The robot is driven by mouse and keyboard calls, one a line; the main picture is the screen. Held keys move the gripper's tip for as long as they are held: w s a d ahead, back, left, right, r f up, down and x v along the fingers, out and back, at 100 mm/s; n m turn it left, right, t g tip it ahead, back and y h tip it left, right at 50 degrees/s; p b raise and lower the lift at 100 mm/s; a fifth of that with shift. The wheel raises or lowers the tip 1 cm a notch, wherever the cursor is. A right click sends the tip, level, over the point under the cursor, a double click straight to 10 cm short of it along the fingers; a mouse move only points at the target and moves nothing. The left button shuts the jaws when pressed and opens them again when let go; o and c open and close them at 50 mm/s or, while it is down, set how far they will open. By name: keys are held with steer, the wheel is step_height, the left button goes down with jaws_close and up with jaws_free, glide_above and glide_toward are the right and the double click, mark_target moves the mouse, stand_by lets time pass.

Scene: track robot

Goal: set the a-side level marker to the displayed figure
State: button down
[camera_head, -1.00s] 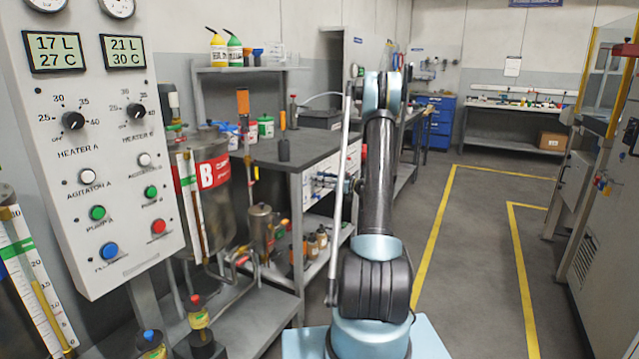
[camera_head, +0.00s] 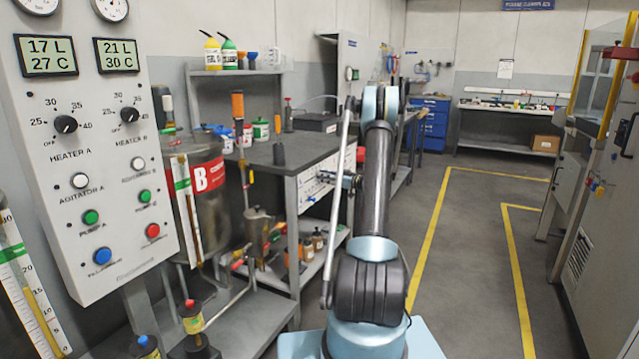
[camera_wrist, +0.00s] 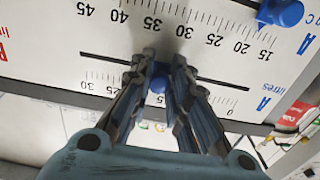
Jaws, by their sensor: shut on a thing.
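The left display (camera_head: 48,56) on the control panel, above heater A, reads 17 L and 27 C. In the wrist view, a white scale board (camera_wrist: 215,60) appears upside down, with a blue "A litres" label at the right. Its lower slot has a litre scale with 0 at the right and 30 at the left. A blue marker knob (camera_wrist: 158,84) sits in that slot near mid-scale. My gripper (camera_wrist: 160,82) is shut around this knob, and its fingers hide the nearby figures.
Another blue knob (camera_wrist: 280,12) sits at the right of the upper slot, marked in degrees. A second display (camera_head: 117,55) reads 21 L and 30 C. A tank marked B (camera_head: 212,180) and a dark bench (camera_head: 300,155) stand beside the panel. The floor at right is open.

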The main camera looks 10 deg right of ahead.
steer(key=c, duration=1.5)
jaws_free()
steer(key=v, duration=1.2)
steer(key=shift+w, duration=0.1)
